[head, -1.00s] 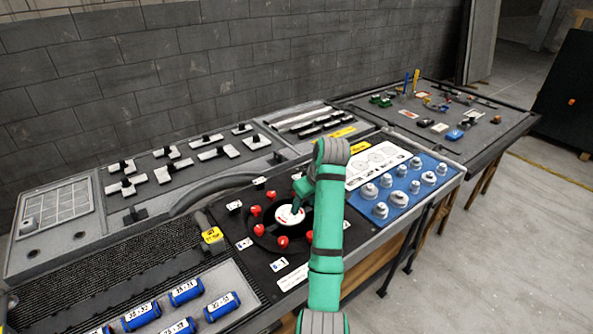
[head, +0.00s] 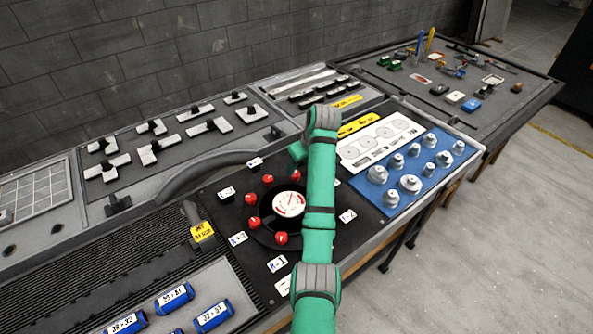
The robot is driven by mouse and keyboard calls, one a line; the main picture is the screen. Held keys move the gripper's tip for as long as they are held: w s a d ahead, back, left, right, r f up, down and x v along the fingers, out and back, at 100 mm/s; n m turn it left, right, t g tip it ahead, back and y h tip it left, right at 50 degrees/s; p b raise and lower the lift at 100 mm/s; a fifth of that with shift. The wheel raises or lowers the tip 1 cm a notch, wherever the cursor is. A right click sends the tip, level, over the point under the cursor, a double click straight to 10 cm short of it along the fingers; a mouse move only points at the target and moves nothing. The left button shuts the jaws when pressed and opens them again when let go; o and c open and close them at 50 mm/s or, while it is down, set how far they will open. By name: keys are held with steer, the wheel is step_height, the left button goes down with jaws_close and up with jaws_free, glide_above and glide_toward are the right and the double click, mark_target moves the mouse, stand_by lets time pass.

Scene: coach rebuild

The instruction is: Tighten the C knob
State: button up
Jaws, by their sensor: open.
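A black round fixture on the dark panel (head: 222,213) carries several red knobs, among them a lower one (head: 281,238), a left one (head: 251,198) and an upper one (head: 267,179). A white dial gauge (head: 289,204) with red marks sits at its centre. Small white tags stand around it, such as one at the lower edge (head: 277,263). I cannot make out a letter C, so I cannot tell which knob is C. My gripper (head: 296,153) is open, above the far side of the ring and apart from the knobs. My green arm hides the ring's right side.
A blue tray (head: 372,199) of several silver knobs lies to the right. Blue cylinders (head: 174,298) lie at the lower left.

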mark_target(295, 173)
steer(key=shift+x, duration=2.25)
steer(key=c, duration=1)
